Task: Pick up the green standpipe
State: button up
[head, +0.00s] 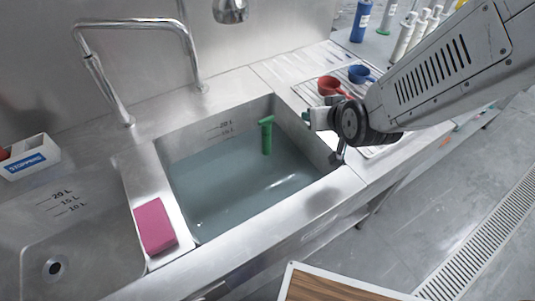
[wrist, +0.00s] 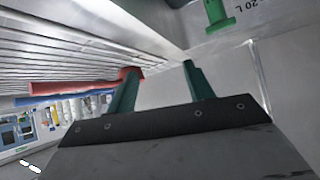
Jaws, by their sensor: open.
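The green standpipe (head: 267,138) stands upright in the water of the right sink basin (head: 178,195), near its back right corner. It has a crosswise top, and its lower end is hidden by the water. In the wrist view, part of the standpipe (wrist: 215,14) shows at the top right, beyond the fingers. My gripper (head: 322,136) is over the right edge of that basin, to the right of the standpipe and apart from it. In the wrist view my gripper (wrist: 160,70) is open, with two green fingers spread and nothing between them.
A red scoop (head: 329,85) and a blue scoop (head: 361,74) lie on the ribbed drainboard behind my gripper. A tall faucet (head: 135,24) stands behind the sinks. A pink sponge (head: 154,226) lies on the divider. The left basin (head: 95,250) looks empty.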

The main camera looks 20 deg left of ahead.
aim_at(268, 126)
jog(key=s+a+f+y, duration=0.1)
jog(key=a+f, duration=0.1)
jog(key=a, duration=0.1)
jog(key=s+a+f+n+t+y, duration=0.1)
jog(key=a+f, duration=0.1)
jog(key=a, duration=0.1)
jog(key=s+a+f+n+t, duration=0.1)
jog(key=a+f, duration=0.2)
jog(key=a, duration=0.1)
jog(key=shift+s+y, duration=0.15)
jog(key=shift+y, duration=0.25)
jog(key=x, duration=0.7)
jog(key=shift+a+r, duration=0.1)
jog(key=shift+a, duration=0.25)
grip_shut()
